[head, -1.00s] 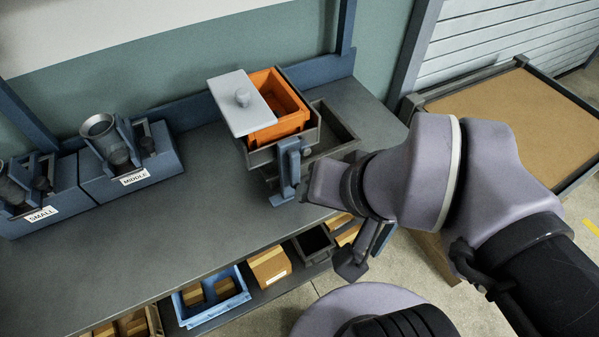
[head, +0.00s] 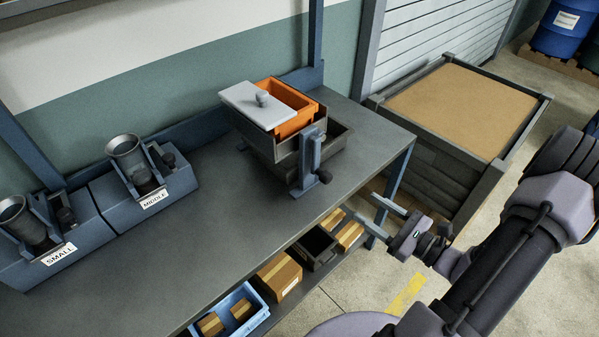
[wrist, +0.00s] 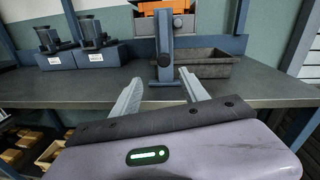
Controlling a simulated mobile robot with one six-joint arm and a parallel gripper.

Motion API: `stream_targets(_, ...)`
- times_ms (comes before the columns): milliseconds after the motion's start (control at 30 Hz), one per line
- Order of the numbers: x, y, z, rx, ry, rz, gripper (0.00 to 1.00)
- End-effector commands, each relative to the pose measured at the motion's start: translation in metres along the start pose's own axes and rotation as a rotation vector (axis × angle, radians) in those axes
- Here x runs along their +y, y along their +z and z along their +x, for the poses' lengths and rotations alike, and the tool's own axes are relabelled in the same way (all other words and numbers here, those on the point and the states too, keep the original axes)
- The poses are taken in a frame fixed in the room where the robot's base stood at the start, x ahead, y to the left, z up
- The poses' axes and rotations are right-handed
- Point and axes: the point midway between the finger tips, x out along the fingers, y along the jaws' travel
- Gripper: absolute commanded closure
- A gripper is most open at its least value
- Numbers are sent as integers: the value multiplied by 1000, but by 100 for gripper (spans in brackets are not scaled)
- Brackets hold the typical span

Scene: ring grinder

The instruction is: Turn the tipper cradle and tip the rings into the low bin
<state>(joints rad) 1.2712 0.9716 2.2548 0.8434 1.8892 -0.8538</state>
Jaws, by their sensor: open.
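The tipper cradle (head: 262,142) is a dark grey box on the bench, with an orange bin (head: 290,93) sitting level in it. A blue upright (head: 310,150) with a dark knob (head: 324,176) stands at the cradle's front. The low bin (head: 340,137), dark grey, is beside the cradle; it also shows in the wrist view (wrist: 207,68). No rings are visible. My gripper (head: 367,208) is open and empty, off the bench's front edge, apart from the cradle.
The units labelled MIDDLE (head: 150,195) and SMALL (head: 50,240) stand on the bench at left. The lower shelf holds a blue crate (head: 228,312) and cardboard boxes (head: 280,277). The bench between MIDDLE and the cradle is clear.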

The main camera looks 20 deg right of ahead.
Motion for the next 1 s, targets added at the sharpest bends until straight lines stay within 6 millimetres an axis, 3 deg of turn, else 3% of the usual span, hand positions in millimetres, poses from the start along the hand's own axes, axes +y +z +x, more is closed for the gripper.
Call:
stream_targets(67, -3, -5, 2, -3, -25, 10, 48)
stream_targets(167, -2, -6, 21, -4, -18, 9, 48)
stream_targets(400, -2, -5, 93, -4, -14, 7, 48)
stream_targets(600, -3, -4, 141, -3, -14, 7, 48)
stream_targets(800, -5, -4, 166, -3, -18, 8, 48)
stream_targets(1000, -5, -3, 172, -2, -18, 10, 48)
